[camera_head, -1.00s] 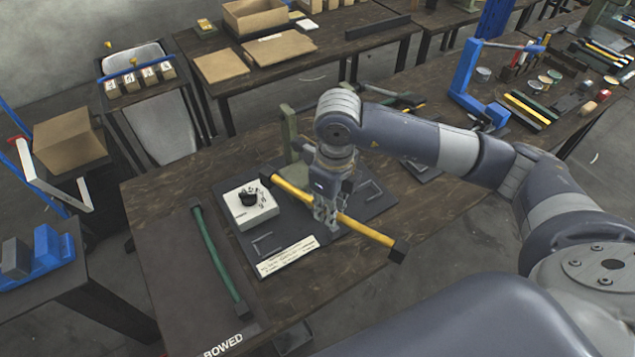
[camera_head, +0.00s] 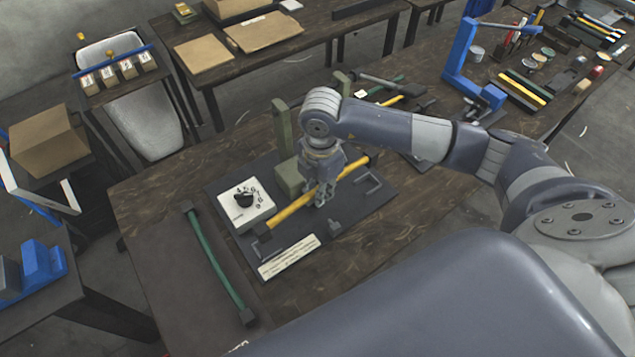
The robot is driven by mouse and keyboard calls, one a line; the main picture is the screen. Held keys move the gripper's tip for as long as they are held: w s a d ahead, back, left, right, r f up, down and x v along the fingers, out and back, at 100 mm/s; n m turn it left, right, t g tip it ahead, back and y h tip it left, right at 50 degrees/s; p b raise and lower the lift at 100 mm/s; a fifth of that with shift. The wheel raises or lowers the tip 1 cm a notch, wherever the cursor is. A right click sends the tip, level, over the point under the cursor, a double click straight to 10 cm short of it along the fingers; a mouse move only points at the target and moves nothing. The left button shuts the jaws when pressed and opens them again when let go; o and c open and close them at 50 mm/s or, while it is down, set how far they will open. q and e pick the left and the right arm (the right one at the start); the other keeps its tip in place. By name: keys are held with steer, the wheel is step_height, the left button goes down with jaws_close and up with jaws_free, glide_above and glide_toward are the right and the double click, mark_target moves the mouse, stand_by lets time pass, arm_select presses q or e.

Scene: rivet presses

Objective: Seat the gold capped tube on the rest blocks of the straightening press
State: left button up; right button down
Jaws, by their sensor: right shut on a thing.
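The gold tube (camera_head: 290,213) has dark end caps and slants from lower left to upper right over the dark base plate of the press (camera_head: 290,240). My right gripper (camera_head: 322,198) points down and is shut on the tube near its middle. The press's green post (camera_head: 285,130) and green block (camera_head: 289,179) stand behind the tube. I cannot tell whether the tube touches the rest blocks. My left gripper is out of view.
A green capped tube (camera_head: 215,258) lies on a mat at the left. A blue frame (camera_head: 465,65) and several tubes stand to the right.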

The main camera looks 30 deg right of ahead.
mark_target(320, 215)
steer(key=shift+w+m, duration=0.1)
steer(key=shift+m, duration=0.3)
steer(key=shift+f, duration=0.1)
steer(key=shift+f+b, duration=2.95)
steer(key=shift+f, duration=0.7)
steer(key=shift+f+b, duration=0.5)
steer(key=shift+f, duration=0.2)
steer(key=c, duration=1.7)
jaws_free()
steer(key=shift+o, duration=1.1)
steer(key=shift+r, duration=0.1)
steer(key=shift+r, duration=0.15)
